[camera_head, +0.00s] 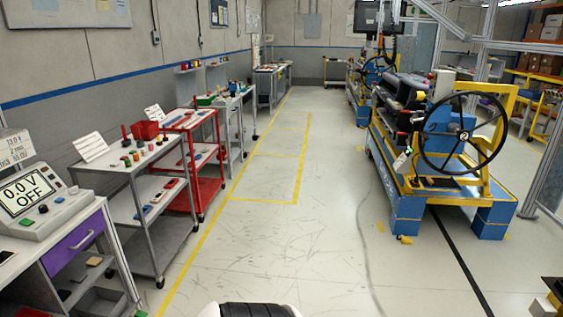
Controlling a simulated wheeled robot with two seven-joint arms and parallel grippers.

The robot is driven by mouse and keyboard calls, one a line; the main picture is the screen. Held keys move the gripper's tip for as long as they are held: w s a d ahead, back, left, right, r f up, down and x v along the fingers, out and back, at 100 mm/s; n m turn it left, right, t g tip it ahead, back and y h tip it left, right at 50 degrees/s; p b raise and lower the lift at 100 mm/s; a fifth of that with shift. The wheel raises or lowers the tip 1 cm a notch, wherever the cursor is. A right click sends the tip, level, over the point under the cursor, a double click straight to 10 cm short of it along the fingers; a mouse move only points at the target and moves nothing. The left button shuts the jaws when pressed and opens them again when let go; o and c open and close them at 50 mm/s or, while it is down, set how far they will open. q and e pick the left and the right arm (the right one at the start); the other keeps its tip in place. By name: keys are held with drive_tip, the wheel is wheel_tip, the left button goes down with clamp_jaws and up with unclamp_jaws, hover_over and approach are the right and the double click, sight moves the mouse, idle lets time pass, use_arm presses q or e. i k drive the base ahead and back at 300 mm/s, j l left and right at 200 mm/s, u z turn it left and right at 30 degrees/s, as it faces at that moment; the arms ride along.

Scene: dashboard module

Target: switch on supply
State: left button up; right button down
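The power supply (45,200) is a light grey box with a sloped front, on a bench at the left edge. Its screen (27,190) reads 0.0 V and OFF. A green button (27,221), a dark blue one (43,208) and another small control (59,200) sit below the screen. A label card (14,150) with print stands behind it, cut by the picture edge. Neither of my grippers shows in this view.
The bench has a purple drawer (75,238). A grey cart (140,170) with small coloured parts and a red cart (200,125) stand beyond it. A blue and yellow rig with a steering wheel (462,132) stands at right. The floor (285,235) between is clear.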

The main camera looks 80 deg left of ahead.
sight(26, 222)
drive_tip(key=u, duration=4.1)
drive_tip(key=z, duration=0.6)
drive_tip(key=i+j+z, duration=0.15)
drive_tip(key=j+z, duration=0.15)
drive_tip(key=i+j+z, duration=0.25)
drive_tip(key=j, duration=0.3)
drive_tip(key=j+z, duration=0.3)
drive_tip(key=j, duration=0.75)
drive_tip(key=i+j, duration=0.1)
drive_tip(key=j, duration=0.55)
drive_tip(key=i+l+z, duration=0.05)
